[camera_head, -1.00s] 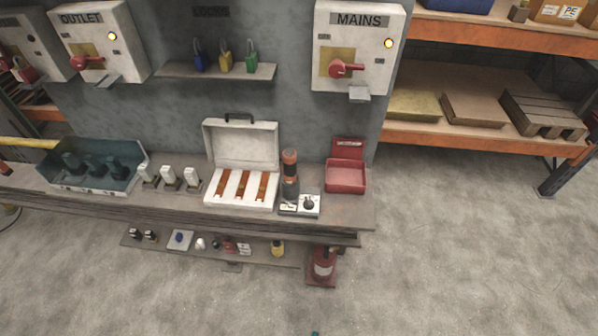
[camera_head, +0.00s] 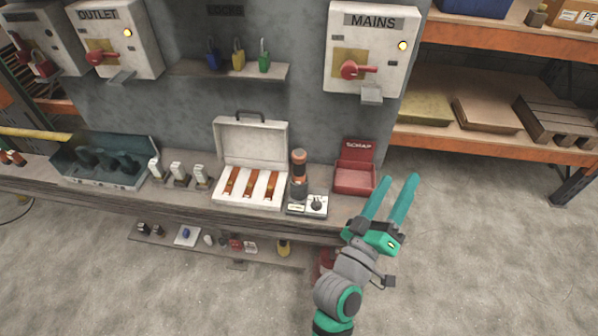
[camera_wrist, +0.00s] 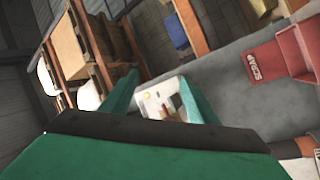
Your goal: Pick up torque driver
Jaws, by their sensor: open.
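The torque driver appears to be the upright dark cylinder with orange-brown bands (camera_head: 299,171) on the workbench. It stands beside a small white box with a black dial (camera_head: 316,204), between the white case and the red scrap bin. My gripper (camera_head: 400,178) is open and empty, with two teal fingers pointing up. In the wrist view, my fingers (camera_wrist: 157,77) are apart with nothing held. An orange-brown piece (camera_wrist: 290,148) shows at the lower right, possibly the driver, partly cut off.
The red scrap bin (camera_head: 354,182) sits at the bench's right end. An open white case (camera_head: 225,194) with orange-brown strips lies left of the driver. The MAINS box (camera_head: 338,85) is on the wall above. Orange shelving (camera_head: 480,143) stands at right.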

